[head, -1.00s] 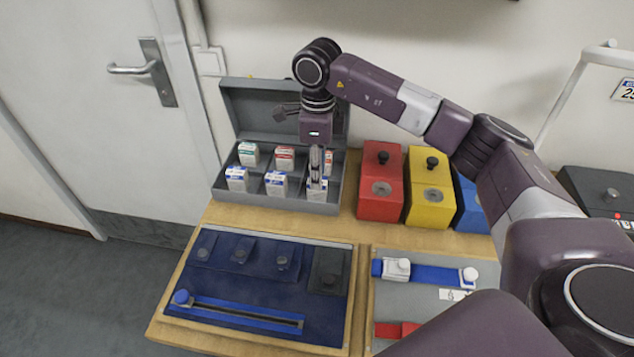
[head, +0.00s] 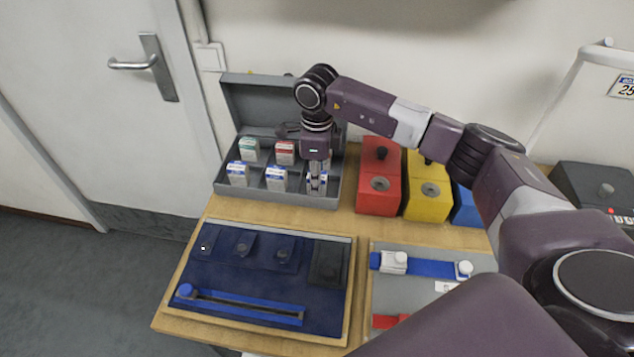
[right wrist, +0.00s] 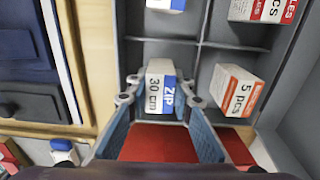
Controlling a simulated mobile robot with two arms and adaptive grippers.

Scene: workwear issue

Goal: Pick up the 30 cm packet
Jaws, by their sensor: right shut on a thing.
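The 30 cm packet (right wrist: 160,90) is a small white and blue box marked "30 cm" and "ZIP" in the right wrist view. In the head view it stands in the front right compartment of the grey case (head: 222,190), mostly hidden by my fingers. My right gripper (head: 317,182) reaches down into that compartment. In the right wrist view my right gripper (right wrist: 162,94) has a fingertip on each side of the packet and is shut on it. My left gripper is not in view.
Several other packets stand in the case, including a red and white "5 pcs" one (right wrist: 238,90) close beside my fingers. The case's open lid (head: 262,105) rises behind. Red (head: 378,195) and yellow (head: 425,200) boxes stand close on the right. A navy tray (head: 250,285) lies in front.

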